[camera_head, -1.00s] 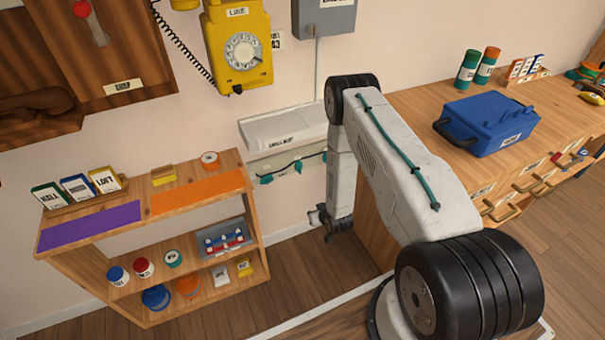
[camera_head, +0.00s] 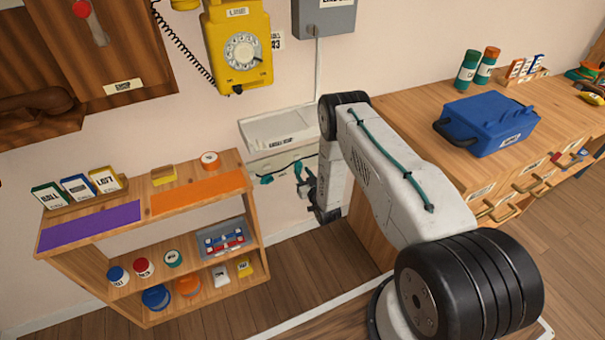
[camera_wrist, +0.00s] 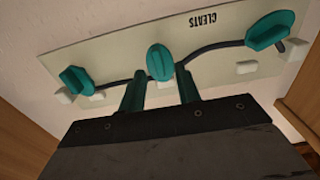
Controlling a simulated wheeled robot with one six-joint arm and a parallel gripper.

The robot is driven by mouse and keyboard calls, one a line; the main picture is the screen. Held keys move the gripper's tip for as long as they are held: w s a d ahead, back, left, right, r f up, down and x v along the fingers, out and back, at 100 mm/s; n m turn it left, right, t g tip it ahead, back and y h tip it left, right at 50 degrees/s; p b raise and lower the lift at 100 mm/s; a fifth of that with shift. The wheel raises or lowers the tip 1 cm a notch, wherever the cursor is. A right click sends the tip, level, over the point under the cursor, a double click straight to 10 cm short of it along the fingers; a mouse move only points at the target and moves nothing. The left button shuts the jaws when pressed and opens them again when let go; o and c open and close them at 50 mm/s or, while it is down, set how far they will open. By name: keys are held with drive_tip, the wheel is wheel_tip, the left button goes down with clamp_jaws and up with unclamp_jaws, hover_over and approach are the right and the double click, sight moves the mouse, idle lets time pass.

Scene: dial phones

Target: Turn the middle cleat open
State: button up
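A pale panel labelled CLEATS (camera_wrist: 110,57) holds three teal cleats on the wall, with a dark cord running along it. In the wrist view the label is upside down. The outer cleats (camera_wrist: 76,80) and (camera_wrist: 270,30) are slanted. My gripper (camera_wrist: 160,76) is open, its two teal fingers apart on either side of the middle cleat's near end. I cannot tell whether they touch it. In the head view my gripper (camera_head: 303,180) is at the panel (camera_head: 283,163), hiding part of it.
A white tray-like ledge (camera_head: 283,128) sits just above the panel. A wooden shelf (camera_head: 215,262) with jars and boxes stands to the left. A wooden drawer cabinet (camera_head: 420,95) with a blue case (camera_head: 490,122) is to the right. The floor between them is clear.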

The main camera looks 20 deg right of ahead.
drive_tip(key=shift+w, duration=0.4)
clamp_jaws()
